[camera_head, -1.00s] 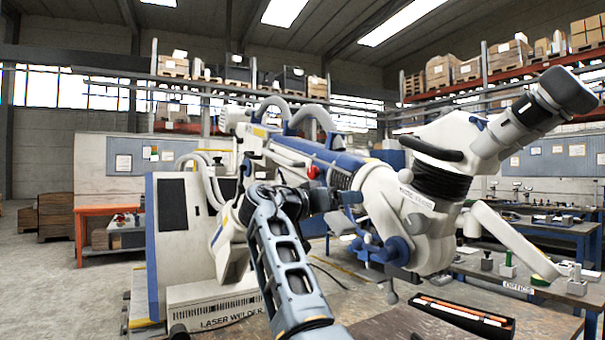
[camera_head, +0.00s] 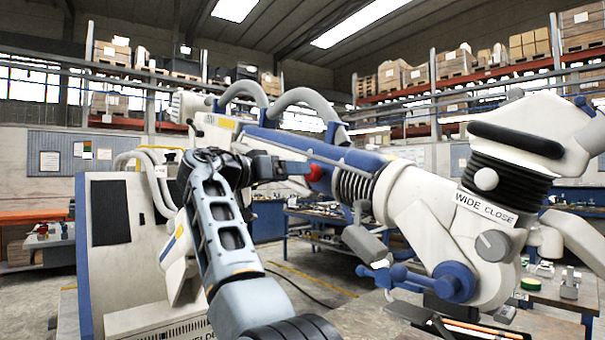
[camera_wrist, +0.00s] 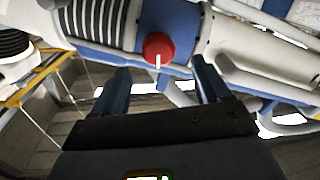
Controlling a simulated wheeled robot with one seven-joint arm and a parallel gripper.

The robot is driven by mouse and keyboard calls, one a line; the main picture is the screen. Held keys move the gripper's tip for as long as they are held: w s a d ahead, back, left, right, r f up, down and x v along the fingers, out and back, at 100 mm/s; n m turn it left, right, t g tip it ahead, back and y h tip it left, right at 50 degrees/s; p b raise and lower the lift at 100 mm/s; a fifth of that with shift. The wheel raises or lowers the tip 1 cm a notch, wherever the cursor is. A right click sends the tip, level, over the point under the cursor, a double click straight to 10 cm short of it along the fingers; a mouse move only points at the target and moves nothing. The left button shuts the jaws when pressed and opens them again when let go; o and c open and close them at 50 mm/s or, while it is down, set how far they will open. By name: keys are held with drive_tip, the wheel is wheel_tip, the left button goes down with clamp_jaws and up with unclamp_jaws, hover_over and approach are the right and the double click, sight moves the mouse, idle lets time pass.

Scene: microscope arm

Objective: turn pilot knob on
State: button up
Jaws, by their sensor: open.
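The red round knob (camera_wrist: 158,48) with a white pointer mark sits on the blue side of the microscope arm in the wrist view. It also shows in the head view (camera_head: 316,172), just right of my gripper (camera_head: 288,168). In the wrist view my gripper (camera_wrist: 161,70) is open. Its two dark blue fingers stand apart on either side below the knob, with nothing between them. The knob appears ahead of the fingertips; I cannot tell the exact gap. No label for the knob is readable.
The white and blue microscope arm (camera_head: 415,192) fills the right of the head view. Grey ribbed bellows (camera_head: 354,186), a blue handle (camera_head: 395,276) and a second knob (camera_head: 493,245) by a "WIDE CLOSE" label stick out. A white and blue cabinet (camera_head: 112,215) stands at left.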

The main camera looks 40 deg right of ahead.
drive_tip(key=shift+d+p, duration=0.75)
drive_tip(key=shift+d, duration=2.85)
drive_tip(key=c, duration=1)
